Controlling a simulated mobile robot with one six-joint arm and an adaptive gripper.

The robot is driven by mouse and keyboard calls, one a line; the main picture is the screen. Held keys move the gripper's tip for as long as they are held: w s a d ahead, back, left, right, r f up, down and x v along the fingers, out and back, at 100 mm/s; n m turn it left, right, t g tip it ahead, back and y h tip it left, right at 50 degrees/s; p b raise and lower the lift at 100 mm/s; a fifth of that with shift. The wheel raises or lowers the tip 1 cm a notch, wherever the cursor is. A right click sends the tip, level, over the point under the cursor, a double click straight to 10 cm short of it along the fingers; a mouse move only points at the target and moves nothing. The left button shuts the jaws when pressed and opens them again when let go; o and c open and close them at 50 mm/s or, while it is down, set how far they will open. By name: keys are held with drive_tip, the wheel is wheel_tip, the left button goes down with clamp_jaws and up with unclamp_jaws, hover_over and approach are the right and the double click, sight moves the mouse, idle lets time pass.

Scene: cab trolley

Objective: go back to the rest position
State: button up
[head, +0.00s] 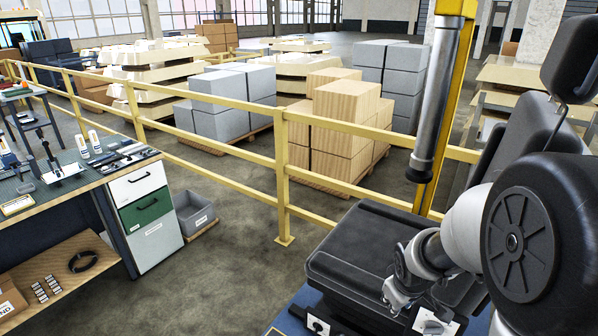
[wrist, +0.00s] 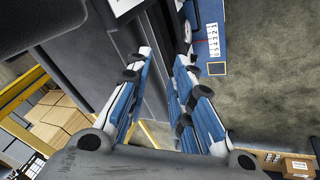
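My gripper (head: 398,292) is low in front of the black seat in the head view, at the lower right, with my arm reaching in from the right edge. In the wrist view my gripper (wrist: 163,60) shows two fingers with blue inner pads. A gap runs between them and nothing is held in it. The black seat (head: 365,245) lies close behind the gripper in the head view. Dark surfaces and a blue panel (wrist: 212,30) with a number strip show beyond the fingers in the wrist view. How far the fingertips are from these is unclear.
A workbench (head: 75,196) with tools and a drawer unit (head: 148,215) stands at the left. A grey bin (head: 194,212) is on the floor beside it. A yellow railing (head: 284,180) and post (head: 445,110) stand behind, with stacked boxes (head: 345,120) beyond. The floor between bench and seat is clear.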

drive_tip(key=s+a+r+m, duration=0.3)
drive_tip(key=s+a+r, duration=0.1)
drive_tip(key=s+r, duration=0.75)
drive_tip(key=s+a+r+m, duration=0.1)
drive_tip(key=s+a+r, duration=0.1)
drive_tip(key=s, duration=0.4)
drive_tip(key=s+a+r+m+y, duration=0.1)
drive_tip(key=s+a+r, duration=0.1)
drive_tip(key=s, duration=0.4)
drive_tip(key=shift+s+a+r, duration=0.2)
drive_tip(key=shift+a+r, duration=0.1)
drive_tip(key=shift+a, duration=0.05)
